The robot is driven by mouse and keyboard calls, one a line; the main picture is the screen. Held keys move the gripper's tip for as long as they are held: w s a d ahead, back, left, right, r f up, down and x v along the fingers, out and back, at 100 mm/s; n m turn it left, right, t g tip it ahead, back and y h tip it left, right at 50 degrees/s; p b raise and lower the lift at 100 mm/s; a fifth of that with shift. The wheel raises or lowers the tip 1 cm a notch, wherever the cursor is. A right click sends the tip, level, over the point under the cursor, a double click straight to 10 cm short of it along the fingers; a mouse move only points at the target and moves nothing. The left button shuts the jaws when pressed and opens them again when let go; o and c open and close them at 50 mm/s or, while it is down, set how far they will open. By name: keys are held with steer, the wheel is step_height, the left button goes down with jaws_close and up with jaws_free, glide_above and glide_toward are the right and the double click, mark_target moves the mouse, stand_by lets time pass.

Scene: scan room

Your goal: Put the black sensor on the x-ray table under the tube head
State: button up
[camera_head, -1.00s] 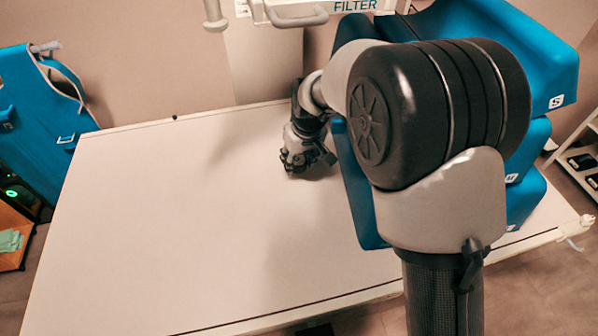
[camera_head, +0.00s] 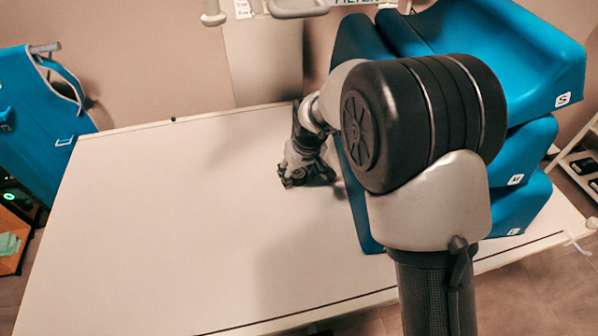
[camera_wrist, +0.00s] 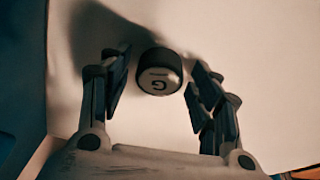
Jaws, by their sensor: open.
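The black sensor (camera_wrist: 159,72), a short round piece with a dark side and a paler face bearing a "G"-like mark, stands on the white surface in the wrist view. My gripper (camera_wrist: 160,88) is open, with one finger on each side of the sensor and gaps visible on both sides. In the head view my gripper (camera_head: 300,176) is low over the x-ray table (camera_head: 180,220), near its far middle; I cannot make out the sensor there. Part of the tube head (camera_head: 298,9), with a grey handle, shows at the top edge.
Large blue cushions (camera_head: 530,145) marked S, M and L are stacked on the table's right, close beside my arm. A blue apron (camera_head: 40,110) hangs at the left. A shelf (camera_head: 580,165) with dark items stands far right. The table's left and front are clear.

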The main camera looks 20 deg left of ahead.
steer(key=p+v, duration=0.4)
steer(key=v, duration=0.8)
steer(key=shift+r, duration=0.2)
